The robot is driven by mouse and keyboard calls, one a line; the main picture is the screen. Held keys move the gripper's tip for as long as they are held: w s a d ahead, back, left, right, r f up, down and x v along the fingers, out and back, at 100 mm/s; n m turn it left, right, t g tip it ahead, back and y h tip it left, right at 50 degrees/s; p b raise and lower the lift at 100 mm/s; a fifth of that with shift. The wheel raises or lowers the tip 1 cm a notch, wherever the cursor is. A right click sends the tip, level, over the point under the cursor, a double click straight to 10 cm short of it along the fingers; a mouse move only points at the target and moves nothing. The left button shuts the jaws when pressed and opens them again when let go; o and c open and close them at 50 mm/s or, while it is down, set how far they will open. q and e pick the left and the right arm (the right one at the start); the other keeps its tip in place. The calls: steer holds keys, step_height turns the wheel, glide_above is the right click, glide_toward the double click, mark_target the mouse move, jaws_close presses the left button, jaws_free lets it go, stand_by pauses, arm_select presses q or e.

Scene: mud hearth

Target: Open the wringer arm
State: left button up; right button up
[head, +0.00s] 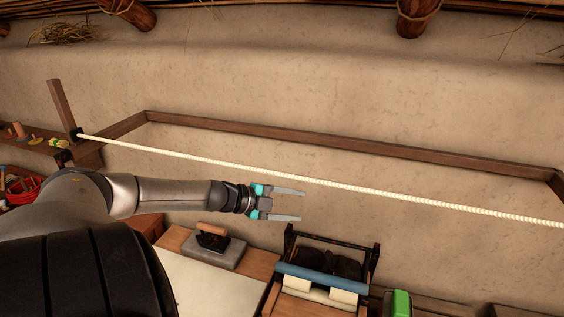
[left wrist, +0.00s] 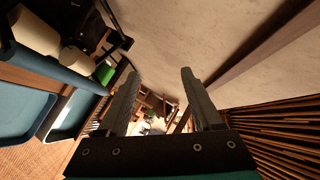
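The wringer (head: 320,278) stands low against the wall in the head view. It has a blue roller, cream pieces below it and a dark frame behind; I cannot tell which part is its arm. In the left wrist view the blue roller (left wrist: 62,72) and dark frame (left wrist: 112,40) show at the upper left. My left gripper (head: 299,205) is open and empty, above and slightly left of the wringer in the head view, apart from it. Its two fingers also show in the left wrist view (left wrist: 158,95). My right gripper is not in view.
A pale rope (head: 400,197) runs across the head view, close to the left gripper. A flat iron (head: 212,238) rests on a grey slab left of the wringer. A green object (head: 400,303) is at its right. A wooden rail (head: 330,140) lines the wall.

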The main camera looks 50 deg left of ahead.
arm_select(q)
steer(key=shift+p+v, duration=0.95)
steer(key=shift+v, duration=0.7)
steer(key=shift+s+f, duration=0.1)
